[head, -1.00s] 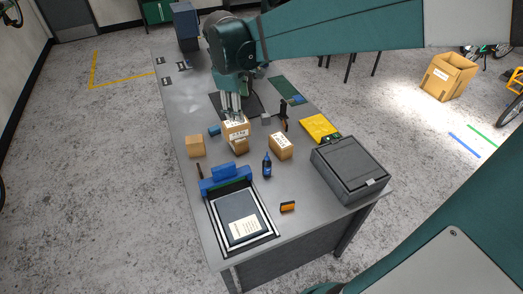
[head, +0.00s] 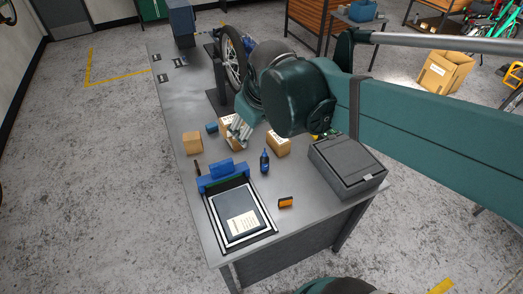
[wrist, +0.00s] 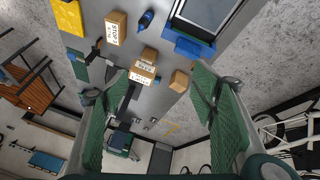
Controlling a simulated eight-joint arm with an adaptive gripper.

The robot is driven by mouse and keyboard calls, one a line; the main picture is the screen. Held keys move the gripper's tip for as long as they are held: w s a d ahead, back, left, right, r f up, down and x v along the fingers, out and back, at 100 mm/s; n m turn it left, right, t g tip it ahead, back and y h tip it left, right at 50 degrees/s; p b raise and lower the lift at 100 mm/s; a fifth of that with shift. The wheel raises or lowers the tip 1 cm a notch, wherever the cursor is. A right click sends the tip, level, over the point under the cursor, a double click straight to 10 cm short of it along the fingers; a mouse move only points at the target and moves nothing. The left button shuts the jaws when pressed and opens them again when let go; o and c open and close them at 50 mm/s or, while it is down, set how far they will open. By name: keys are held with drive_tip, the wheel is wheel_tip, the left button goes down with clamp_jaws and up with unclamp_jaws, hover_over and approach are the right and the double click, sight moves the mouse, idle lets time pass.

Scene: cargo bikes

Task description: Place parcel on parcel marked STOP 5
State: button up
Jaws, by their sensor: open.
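Two brown labelled parcels stand together in the middle of the bench; the upper one (head: 226,121) appears to rest on a lower one (head: 237,145). In the wrist view the upper parcel (wrist: 150,55) and lower parcel (wrist: 143,74) show white labels with print too small to read surely. My gripper (head: 239,130) is open and empty, tilted, and partly hides the pair in the head view. In the wrist view its fingers (wrist: 160,72) are spread wide, with the parcels beyond the tips. Another labelled parcel (head: 278,144) stands to the right, its label reading STOP in the wrist view (wrist: 115,28).
A plain brown box (head: 192,143) stands left of the pair. A blue bottle (head: 264,161), a blue-clamped tray (head: 222,240), an orange item (head: 285,202) and a grey case (head: 347,165) are nearby. A bicycle wheel (head: 232,58) stands behind.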

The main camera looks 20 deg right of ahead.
drive_tip(key=s+f+m+t, duration=0.1)
drive_tip(key=s+f+m, duration=0.2)
drive_tip(key=s, duration=0.5)
drive_tip(key=shift+s+a+m+t+y, duration=0.3)
drive_tip(key=shift+s+a+m+y, duration=0.1)
drive_tip(key=shift+a+m, duration=0.1)
